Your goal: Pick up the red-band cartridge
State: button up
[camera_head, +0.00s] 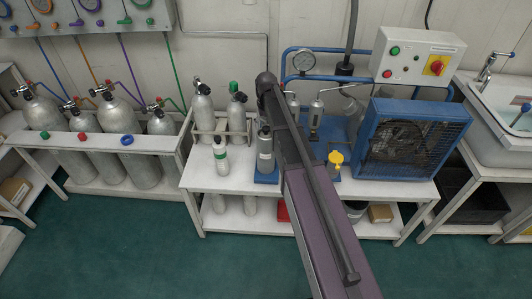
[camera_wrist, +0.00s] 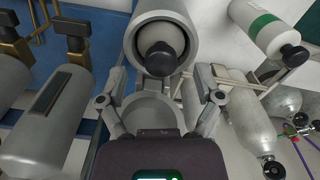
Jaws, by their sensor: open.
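I see no red band on any cartridge in either view. My gripper (camera_wrist: 161,98) is open, with one finger on each side of a grey round opening (camera_wrist: 160,112) in the wrist view. A grey cylinder with a dark knob (camera_wrist: 165,18) lies just beyond the fingertips; I cannot tell if they touch it. In the head view a grey cylinder with a dark top (camera_head: 265,152) stands on a blue base, partly beside my arm. A white cartridge with a green band (camera_head: 221,158) stands left of it; it also shows in the wrist view (camera_wrist: 262,27). My arm hides the gripper in the head view.
Grey tanks (camera_head: 124,145) stand in a rack at left. A red item (camera_head: 283,211) sits on the lower shelf. Green floor is clear in front.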

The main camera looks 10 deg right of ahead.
aim_at(266, 128)
jog(key=shift+f+b, duration=1.2)
jog(key=shift+f, duration=0.3)
jog(key=shift+s, duration=0.1)
grip_shut()
